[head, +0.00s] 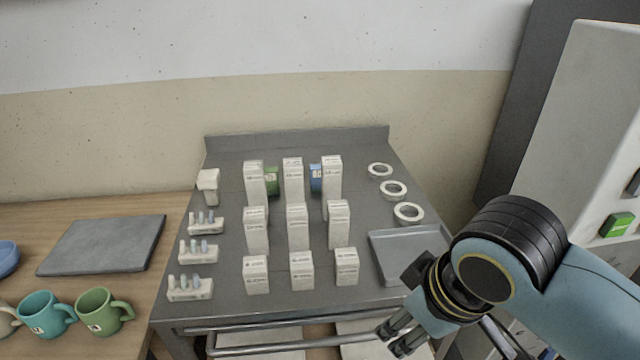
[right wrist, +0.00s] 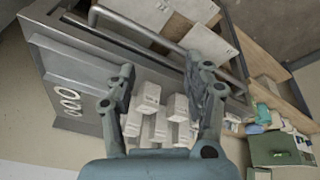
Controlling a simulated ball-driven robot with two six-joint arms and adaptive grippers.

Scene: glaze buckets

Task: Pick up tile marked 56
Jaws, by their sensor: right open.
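Several small upright tiles with pale and tinted tops stand in three white racks on the left side of the grey metal table: a back rack (head: 206,228), a middle rack (head: 198,257) and a front rack (head: 190,294). Their marks are too small to read, so I cannot tell which tile is 56. My right gripper (head: 401,341) is open and empty near the table's front right corner, well to the right of the racks. Its two spread fingers show in the right wrist view (right wrist: 162,92). My left gripper is not in view.
Rows of white boxes (head: 298,228) fill the table's middle. A green container (head: 272,181) and a blue container (head: 316,179) are partly hidden behind them. White rings (head: 393,189) and a grey tray (head: 405,268) lie right. Mugs (head: 103,313) and a slab (head: 103,246) are on the wooden table.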

